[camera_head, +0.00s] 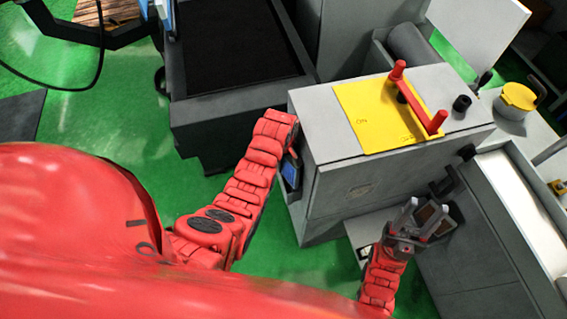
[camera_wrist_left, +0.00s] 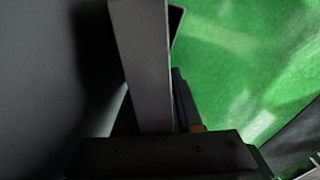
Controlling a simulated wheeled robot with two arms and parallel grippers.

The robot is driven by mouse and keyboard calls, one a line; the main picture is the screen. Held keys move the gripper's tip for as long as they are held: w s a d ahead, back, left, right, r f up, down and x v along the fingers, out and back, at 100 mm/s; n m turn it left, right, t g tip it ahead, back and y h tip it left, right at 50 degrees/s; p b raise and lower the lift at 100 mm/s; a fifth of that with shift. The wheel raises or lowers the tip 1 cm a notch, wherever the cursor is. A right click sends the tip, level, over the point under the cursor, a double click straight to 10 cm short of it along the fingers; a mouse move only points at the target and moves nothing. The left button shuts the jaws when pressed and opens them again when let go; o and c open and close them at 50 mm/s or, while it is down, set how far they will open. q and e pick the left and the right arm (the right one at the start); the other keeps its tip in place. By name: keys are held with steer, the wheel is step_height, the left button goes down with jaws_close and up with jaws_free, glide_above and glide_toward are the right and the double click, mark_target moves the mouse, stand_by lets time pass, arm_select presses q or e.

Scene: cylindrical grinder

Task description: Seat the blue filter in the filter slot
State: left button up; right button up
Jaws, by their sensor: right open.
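A small blue panel in a dark frame (camera_head: 290,172), which may be the blue filter, shows at the left end of the grey machine housing (camera_head: 340,190). My left arm reaches up to that end; its gripper (camera_head: 292,152) is mostly hidden against the housing. In the left wrist view, a narrow grey piece (camera_wrist_left: 146,65) stands upright above the dark gripper body, close to a grey surface. I cannot tell whether it is a finger or the filter's edge. The filter slot is not clearly visible. My right gripper (camera_head: 408,216) is open and empty, in front of the housing.
A yellow plate (camera_head: 375,115) with a red crank handle (camera_head: 420,105) is on top of the housing. A dark-topped grey bed (camera_head: 240,55) stands behind my left arm. A yellow-capped container (camera_head: 517,97) is at the right. Green floor (camera_head: 110,130) is open at the left.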

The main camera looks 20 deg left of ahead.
arm_select(q)
steer(key=shift+o, duration=0.9)
steer(key=shift+r, duration=0.5)
steer(key=shift+w+r, duration=0.1)
steer(key=shift+r, duration=0.3)
step_height(320, 180, up, 5)
steer(key=shift+r+b, duration=0.15)
steer(key=shift+b, duration=0.25)
step_height(320, 180, up, 6)
steer(key=p, duration=0.6)
